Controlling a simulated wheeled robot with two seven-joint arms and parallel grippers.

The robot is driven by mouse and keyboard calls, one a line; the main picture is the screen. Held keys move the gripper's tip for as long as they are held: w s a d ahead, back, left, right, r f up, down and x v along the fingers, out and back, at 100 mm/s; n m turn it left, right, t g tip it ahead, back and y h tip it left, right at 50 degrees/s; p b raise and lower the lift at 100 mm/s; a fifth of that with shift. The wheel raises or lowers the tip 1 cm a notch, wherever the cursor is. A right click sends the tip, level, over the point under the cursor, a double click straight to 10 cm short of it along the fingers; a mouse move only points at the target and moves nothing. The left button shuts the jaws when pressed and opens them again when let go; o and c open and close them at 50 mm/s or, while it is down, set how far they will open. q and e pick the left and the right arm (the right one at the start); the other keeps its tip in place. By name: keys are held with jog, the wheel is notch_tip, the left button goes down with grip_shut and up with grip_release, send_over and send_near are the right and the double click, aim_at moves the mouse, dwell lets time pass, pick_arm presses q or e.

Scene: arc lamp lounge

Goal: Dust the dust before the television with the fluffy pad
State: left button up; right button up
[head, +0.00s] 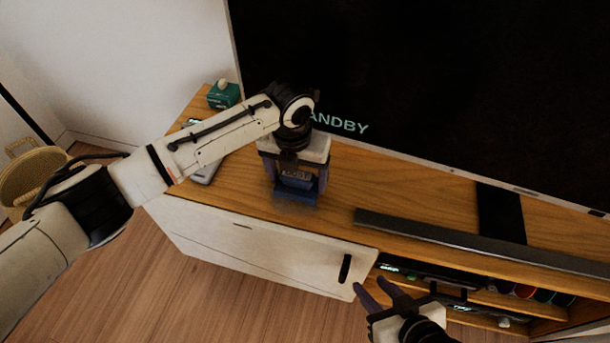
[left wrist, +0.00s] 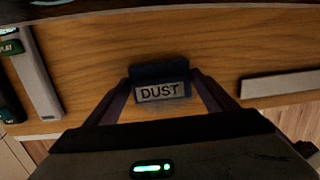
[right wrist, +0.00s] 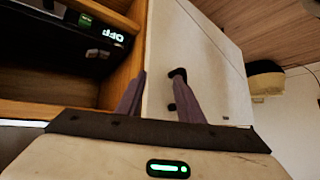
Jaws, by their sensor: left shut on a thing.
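My left gripper (head: 298,180) is shut on a dark blue block with a label reading DUST (left wrist: 162,91), held at the wooden top of the television stand (head: 350,180). The block (head: 296,189) also shows in the head view, between the fingers. A faint greyish patch (head: 296,207) lies at its lower edge; I cannot tell if it is dust or the pad's fluff. The television (head: 430,80) stands behind, its screen reading STANDBY, partly hidden by my left arm. My right gripper (head: 378,289) is open and empty in front of the stand's white door; it also shows in the right wrist view (right wrist: 160,95).
A long dark soundbar (head: 470,240) lies along the front edge to the right. A teal box (head: 223,95) and a grey-white device (head: 207,170) are at the left end. Open shelves (head: 500,295) hold devices below. A wicker basket (head: 32,175) stands at far left.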

aim_at(288, 198)
pick_arm(q)
jog(key=shift+w+a, duration=0.15)
jog(key=shift+a, duration=0.45)
jog(key=shift+p, duration=0.35)
jog(key=s+p, duration=0.2)
jog(key=p, duration=0.1)
jog(key=shift+s+a+r, duration=0.15)
jog(key=shift+s+a, duration=0.05)
jog(key=shift+a, duration=0.2)
jog(key=shift+s+a+p, duration=0.2)
jog(key=shift+s+p, duration=0.4)
jog(key=shift+p, duration=0.1)
